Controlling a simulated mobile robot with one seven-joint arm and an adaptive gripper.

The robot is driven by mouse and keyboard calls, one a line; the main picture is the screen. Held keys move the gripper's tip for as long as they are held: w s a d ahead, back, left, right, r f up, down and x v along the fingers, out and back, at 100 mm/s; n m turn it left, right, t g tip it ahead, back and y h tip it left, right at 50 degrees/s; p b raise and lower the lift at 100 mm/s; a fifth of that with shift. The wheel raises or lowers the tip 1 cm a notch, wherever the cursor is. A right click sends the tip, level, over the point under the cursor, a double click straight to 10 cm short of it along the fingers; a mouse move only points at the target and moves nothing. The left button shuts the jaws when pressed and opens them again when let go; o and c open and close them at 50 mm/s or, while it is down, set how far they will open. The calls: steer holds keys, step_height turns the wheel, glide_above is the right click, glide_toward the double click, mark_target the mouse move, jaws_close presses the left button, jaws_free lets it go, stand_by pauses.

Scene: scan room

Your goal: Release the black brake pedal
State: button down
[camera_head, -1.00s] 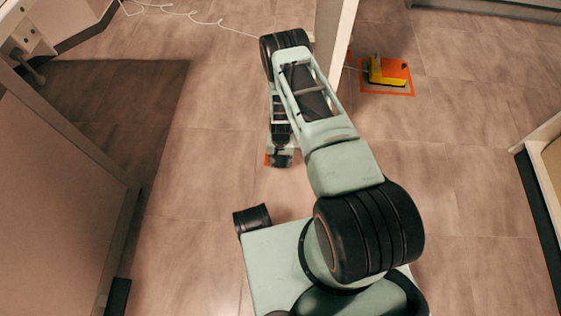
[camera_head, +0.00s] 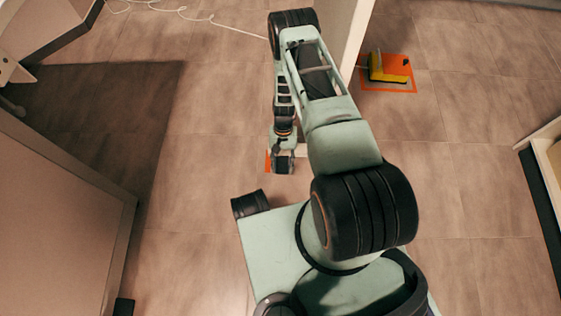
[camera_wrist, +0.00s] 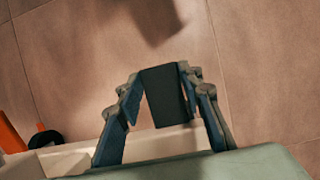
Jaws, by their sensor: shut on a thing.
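The black brake pedal (camera_wrist: 163,95) is a flat dark block. In the wrist view it sits between the two blue-grey fingers of my gripper (camera_wrist: 166,97), which is shut on it. The pedal's far end points up in that view, and a pale bar runs behind the fingers. In the head view my gripper (camera_head: 283,164) is low over the floor below my arm, beside a small orange piece (camera_head: 268,160). The pedal is too small and dark there to make out clearly.
A yellow pedal-like device (camera_head: 389,68) stands on the floor inside an orange outline, right of a pale upright panel (camera_head: 357,35). A large cabinet (camera_head: 60,215) stands at left. A white cable (camera_head: 180,12) lies at the back. An orange bar (camera_wrist: 9,136) shows in the wrist view.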

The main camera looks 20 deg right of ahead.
steer(key=shift+w+d+r+g+y, duration=0.1)
steer(key=shift+w+r+g+y, duration=0.15)
steer(key=shift+g, duration=0.45)
steer(key=shift+r, duration=0.1)
steer(key=c, duration=1.3)
jaws_free()
steer(key=shift+r, duration=0.1)
steer(key=v, duration=1.2)
